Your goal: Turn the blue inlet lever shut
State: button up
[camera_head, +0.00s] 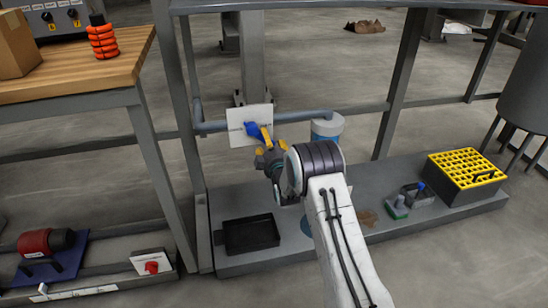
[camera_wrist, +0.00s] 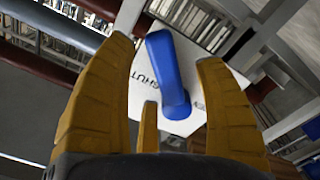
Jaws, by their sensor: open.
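The blue inlet lever (camera_head: 252,130) is mounted in front of a white plate (camera_head: 237,137) by the grey pipe. In the wrist view the lever (camera_wrist: 168,70) slants from upper left to lower right, and the white plate (camera_wrist: 143,98) behind it carries the printed word SHUT. My gripper (camera_head: 267,146) is at the lever's lower right in the head view. In the wrist view my gripper's yellow fingers (camera_wrist: 165,56) are apart, with the lever showing in the gap between them. I cannot tell whether a finger touches it. Part of the plate is hidden behind the fingers.
The grey pipe (camera_head: 292,116) runs right from the plate to a blue-and-white cylinder (camera_head: 327,125). A black tray (camera_head: 251,234) and a yellow-topped crate (camera_head: 466,172) stand on the low platform. A wooden bench (camera_head: 85,70) is at left, and a frame post (camera_head: 397,85) at right.

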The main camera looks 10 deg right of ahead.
jog(key=s, duration=1)
jog(key=shift+s, duration=0.15)
jog(key=shift+a, duration=0.1)
jog(key=shift+r, duration=0.1)
